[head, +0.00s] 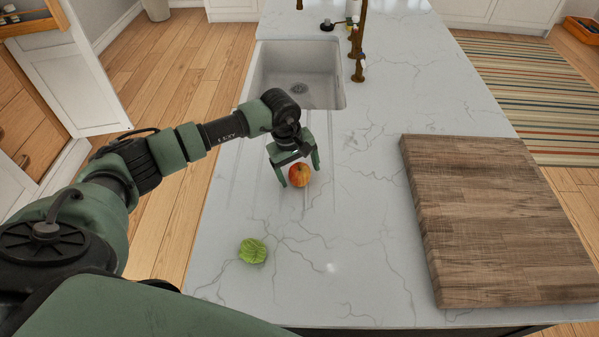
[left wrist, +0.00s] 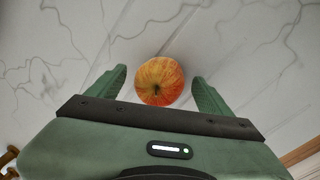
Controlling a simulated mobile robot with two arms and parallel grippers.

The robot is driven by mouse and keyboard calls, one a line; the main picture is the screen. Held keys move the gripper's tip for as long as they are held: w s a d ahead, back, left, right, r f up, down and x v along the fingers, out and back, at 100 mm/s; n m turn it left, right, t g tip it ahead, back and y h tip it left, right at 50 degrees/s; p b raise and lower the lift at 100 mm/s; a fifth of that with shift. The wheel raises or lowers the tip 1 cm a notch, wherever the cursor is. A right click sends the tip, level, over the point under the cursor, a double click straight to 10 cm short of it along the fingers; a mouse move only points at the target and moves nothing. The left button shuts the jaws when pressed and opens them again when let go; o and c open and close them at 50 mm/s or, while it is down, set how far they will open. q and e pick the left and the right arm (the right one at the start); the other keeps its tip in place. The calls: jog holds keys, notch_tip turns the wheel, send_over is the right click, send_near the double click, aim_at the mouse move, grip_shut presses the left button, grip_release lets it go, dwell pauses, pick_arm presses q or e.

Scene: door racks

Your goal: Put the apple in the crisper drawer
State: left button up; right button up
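A red and yellow apple (head: 299,174) is at the marble counter (head: 345,250), just in front of the sink. My left gripper (head: 299,178) is over it with its two green fingers open, one on each side of the apple. In the left wrist view the apple (left wrist: 159,81) lies between the fingertips of my left gripper (left wrist: 160,85), with a gap showing on both sides. My right gripper is in neither view. No crisper drawer can be made out in these views.
A green cabbage-like vegetable (head: 253,251) sits on the counter near the front left. A thick wooden board (head: 500,215) covers the right side. The sink (head: 296,75) and a brass faucet (head: 358,45) are behind the apple. An open white door (head: 75,75) stands at the left.

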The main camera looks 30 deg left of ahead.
pick_arm(q)
jog(key=c, duration=1.5)
jog(key=shift+r, duration=0.1)
